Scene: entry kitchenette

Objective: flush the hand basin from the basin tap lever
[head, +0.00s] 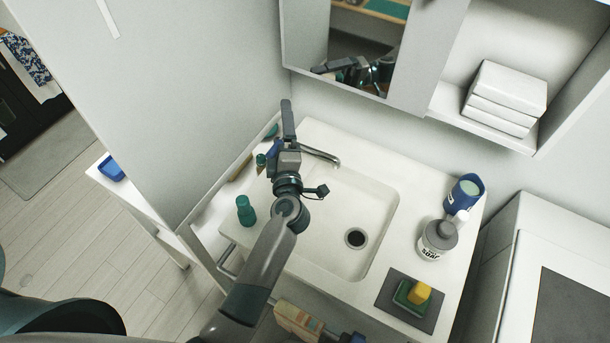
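The white hand basin (375,205) is set in a white counter, with a dark round drain (355,238) in its floor. The basin looks empty, and no water shows. The chrome tap spout (322,156) reaches over the basin's back left corner. The tap's base and lever are hidden behind my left gripper (287,106). That gripper is over the back left of the counter, its fingers pointing to the back wall. I see it edge-on, so I cannot tell its opening or whether it touches the lever. My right gripper is not in view.
A green bottle (246,210) stands left of my arm. A mirror cabinet (350,45) and shelf with folded towels (505,98) overhang the back.

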